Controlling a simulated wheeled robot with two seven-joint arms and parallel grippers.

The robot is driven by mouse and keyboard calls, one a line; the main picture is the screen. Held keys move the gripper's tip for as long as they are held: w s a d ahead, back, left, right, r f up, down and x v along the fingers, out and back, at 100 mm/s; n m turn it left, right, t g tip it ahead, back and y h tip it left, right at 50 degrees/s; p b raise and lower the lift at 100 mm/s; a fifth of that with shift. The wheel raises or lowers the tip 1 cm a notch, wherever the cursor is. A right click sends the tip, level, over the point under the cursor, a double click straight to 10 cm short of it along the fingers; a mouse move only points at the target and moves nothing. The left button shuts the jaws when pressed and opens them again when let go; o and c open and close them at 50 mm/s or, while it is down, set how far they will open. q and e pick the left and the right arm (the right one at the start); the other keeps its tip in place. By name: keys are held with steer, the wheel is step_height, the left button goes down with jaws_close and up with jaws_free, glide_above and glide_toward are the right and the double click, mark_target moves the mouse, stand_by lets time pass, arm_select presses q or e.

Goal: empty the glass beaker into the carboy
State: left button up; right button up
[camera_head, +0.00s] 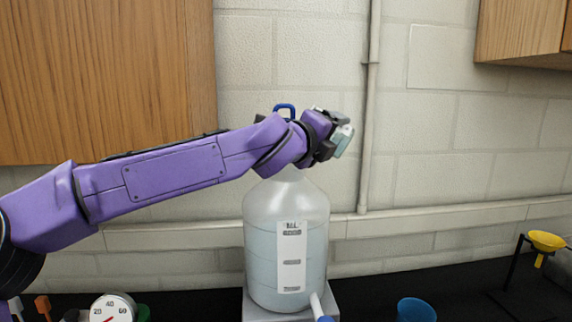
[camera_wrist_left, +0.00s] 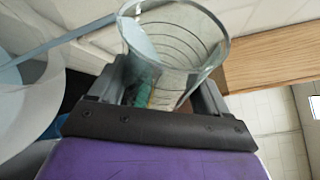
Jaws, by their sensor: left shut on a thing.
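The carboy (camera_head: 258,225) is a large translucent jug with a white label and pale liquid inside. It stands upright on a grey stand in the head view, and my arm hides its mouth. My left gripper (camera_head: 332,138) is above it, shut on the glass beaker (camera_head: 343,141). In the left wrist view the clear, ringed beaker (camera_wrist_left: 190,50) sits between the fingers of the gripper (camera_wrist_left: 165,100), with pale blue liquid near its rim. It looks tilted. A pale blue strip runs from the rim toward the carboy (camera_wrist_left: 25,100); I cannot tell whether it is liquid. My right gripper is not in view.
A blue cup (camera_head: 415,310) and a yellow funnel (camera_head: 546,241) on a black stand are to the right. A dial gauge (camera_head: 113,308) stands at the lower left. A blue-tipped spigot (camera_head: 321,308) projects from the carboy's front. A wooden cabinet (camera_head: 105,80) hangs behind my arm.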

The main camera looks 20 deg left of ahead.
arm_select(q)
steer(key=shift+r+n, duration=0.35)
steer(key=shift+n, duration=0.05)
stand_by(0.4)
steer(key=shift+a+r+n+t+b, duration=0.1)
steer(key=shift+r+n+t+b, duration=0.1)
steer(key=shift+n+t+b, duration=0.2)
stand_by(0.3)
steer(key=shift+a+r+n+p, duration=0.15)
steer(key=shift+r+p, duration=0.05)
steer(key=shift+r, duration=0.5)
steer(key=shift+a+r+n+p, duration=0.1)
steer(key=shift+r+n+p, duration=0.05)
steer(key=shift+r, duration=0.5)
steer(key=shift+n+h, duration=0.3)
steer(key=shift+n, duration=0.2)
steer(key=shift+a+r, duration=0.2)
steer(key=shift+r, duration=0.85)
steer(key=shift+a+r, duration=0.2)
steer(key=shift+r, duration=0.8)
steer(key=shift+r+t, duration=0.15)
steer(key=shift+t, duration=0.15)
steer(key=shift+a+b, duration=0.1)
steer(key=shift+b, duration=0.3)
steer(key=shift+a+r+n+b, duration=0.1)
steer(key=shift+r+n+b, duration=0.2)
steer(key=shift+n+b, duration=0.6)
